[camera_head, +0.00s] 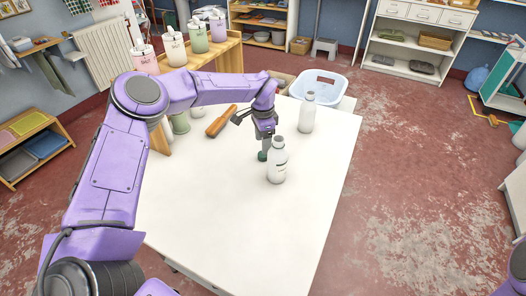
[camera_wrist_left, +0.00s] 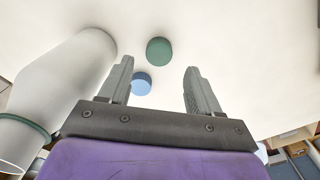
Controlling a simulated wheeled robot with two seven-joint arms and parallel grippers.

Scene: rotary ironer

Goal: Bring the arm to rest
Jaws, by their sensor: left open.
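My left arm, purple, reaches over the white table (camera_head: 215,225). Its gripper (camera_head: 265,138) is above the tabletop, just behind a white bottle (camera_head: 277,165) with a grey cap. In the left wrist view the gripper (camera_wrist_left: 158,72) has its two fingers spread, with nothing held between them. A green round thing (camera_wrist_left: 158,51) and a blue round thing (camera_wrist_left: 141,83) show beyond and between the fingers. A large white bottle-like shape (camera_wrist_left: 65,75) with a green ring stands close on the left there. My right gripper is out of view; only a bit of purple shows at the lower right.
A second white bottle (camera_head: 307,115) stands farther back on the table. An orange-brown handled tool (camera_head: 221,121) lies left of the gripper. A pale blue basket (camera_head: 320,85) is behind the table, and a wooden rack (camera_head: 229,58) with pastel containers is at back left. The front tabletop is clear.

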